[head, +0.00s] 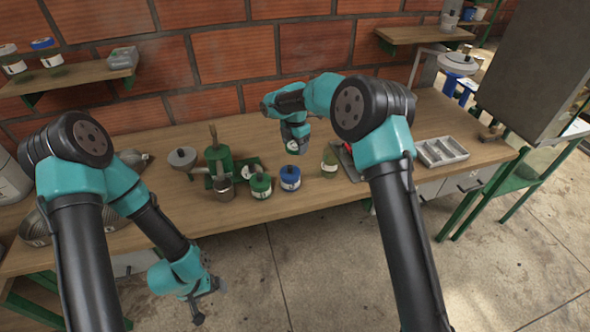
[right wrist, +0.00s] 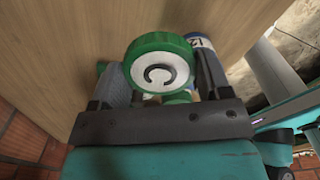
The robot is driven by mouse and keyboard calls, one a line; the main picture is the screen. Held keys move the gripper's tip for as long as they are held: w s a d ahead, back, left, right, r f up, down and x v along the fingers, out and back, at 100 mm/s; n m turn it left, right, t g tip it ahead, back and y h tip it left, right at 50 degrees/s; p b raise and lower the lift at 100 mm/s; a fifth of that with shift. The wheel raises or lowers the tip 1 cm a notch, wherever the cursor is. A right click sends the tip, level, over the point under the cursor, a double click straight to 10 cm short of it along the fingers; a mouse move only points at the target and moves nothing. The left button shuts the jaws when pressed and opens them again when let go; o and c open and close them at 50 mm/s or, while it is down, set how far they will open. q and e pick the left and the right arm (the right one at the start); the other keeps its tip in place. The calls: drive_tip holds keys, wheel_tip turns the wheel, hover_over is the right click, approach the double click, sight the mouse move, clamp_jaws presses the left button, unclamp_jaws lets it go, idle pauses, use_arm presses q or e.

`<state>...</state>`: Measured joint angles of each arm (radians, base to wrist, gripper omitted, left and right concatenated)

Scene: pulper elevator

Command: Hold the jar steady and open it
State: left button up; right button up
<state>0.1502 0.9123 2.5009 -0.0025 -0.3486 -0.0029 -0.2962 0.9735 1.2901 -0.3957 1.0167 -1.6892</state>
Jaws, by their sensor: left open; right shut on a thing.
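My right gripper (head: 294,143) hangs above the table, behind the blue jar. In the right wrist view it is shut on a round green-rimmed thing (right wrist: 137,58) with a white disc and a dark C-shaped mark. It looks like a lid or jar top; I cannot tell whether a jar is attached. A blue jar (head: 290,178) with a pale label stands on the table. A green jar (head: 261,186) with a pale label is left of it, and an olive jar (head: 330,164) is to the right. My left gripper (head: 207,302) is open and empty, low in front of the table.
A green hand-press-like device (head: 217,158) and a metal cup (head: 224,188) stand left of the jars. A grey divided tray (head: 441,151) lies on the right of the wooden table (head: 150,235). A shelf (head: 70,76) hangs at the back left.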

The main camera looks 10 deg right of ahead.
hover_over(295, 164)
drive_tip(key=s, duration=0.3)
drive_tip(key=shift+w+a+f, duration=0.1)
drive_tip(key=shift+f, duration=1.5)
drive_tip(key=shift+w+a+f, duration=0.1)
drive_tip(key=shift+f, duration=1.45)
drive_tip(key=shift+f, duration=1.9)
drive_tip(key=shift+f, duration=0.15)
drive_tip(key=o, duration=1)
wheel_tip(295, 164, up, 12)
drive_tip(key=shift+s+r, duration=0.1)
drive_tip(key=shift+r, duration=0.1)
